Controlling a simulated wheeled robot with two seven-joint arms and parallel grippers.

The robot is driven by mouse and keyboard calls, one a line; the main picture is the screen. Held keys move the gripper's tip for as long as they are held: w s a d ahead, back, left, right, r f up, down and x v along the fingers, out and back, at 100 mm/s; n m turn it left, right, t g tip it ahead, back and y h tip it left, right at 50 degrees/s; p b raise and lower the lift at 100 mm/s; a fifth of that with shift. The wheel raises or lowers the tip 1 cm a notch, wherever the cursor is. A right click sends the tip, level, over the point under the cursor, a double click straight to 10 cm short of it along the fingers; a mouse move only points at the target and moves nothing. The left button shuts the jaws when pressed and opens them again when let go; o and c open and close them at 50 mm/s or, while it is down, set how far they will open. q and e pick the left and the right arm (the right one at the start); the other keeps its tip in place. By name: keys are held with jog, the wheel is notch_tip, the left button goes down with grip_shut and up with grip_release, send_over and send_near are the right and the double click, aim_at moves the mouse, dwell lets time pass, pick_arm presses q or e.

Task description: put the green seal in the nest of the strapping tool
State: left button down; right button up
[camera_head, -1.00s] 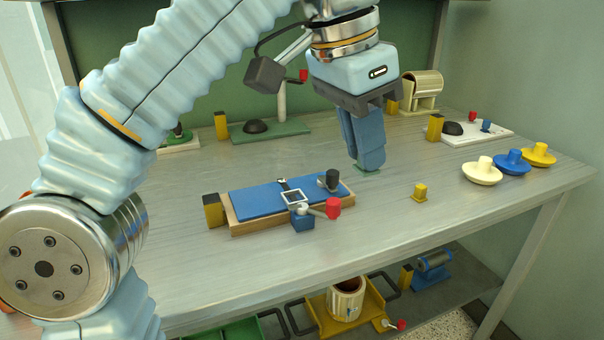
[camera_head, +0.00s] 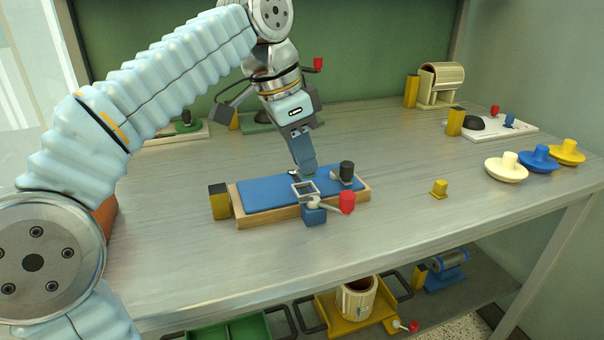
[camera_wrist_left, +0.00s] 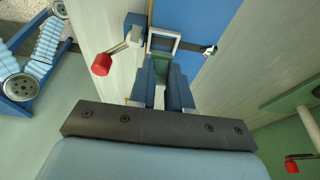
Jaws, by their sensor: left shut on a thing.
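The strapping tool has a blue top (camera_head: 265,195) on a wooden base, with a square pale metal frame (camera_head: 305,188) at its front edge. My left gripper (camera_head: 307,172) is shut on the green seal, just above and behind the frame. In the left wrist view the fingers (camera_wrist_left: 164,82) point at the frame (camera_wrist_left: 163,41), close to it. My right gripper is not in view.
White (camera_head: 506,169), blue (camera_head: 539,159) and yellow (camera_head: 566,152) knobbed discs lie at right. The front of the bench is clear.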

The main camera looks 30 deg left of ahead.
aim_at(302, 177)
pick_arm(q)
jog(key=shift+f+b, duration=0.3)
jog(key=shift+f, duration=1.3)
jog(key=shift+s+f+b, duration=0.1)
jog(key=shift+f+b, duration=0.35)
jog(key=shift+f, duration=0.25)
jog(key=c, duration=1.1)
grip_release()
jog(key=shift+f, duration=0.1)
jog(key=shift+r, duration=0.3)
jog(key=shift+p+v, duration=1.95)
jog(key=shift+v, duration=4.55)
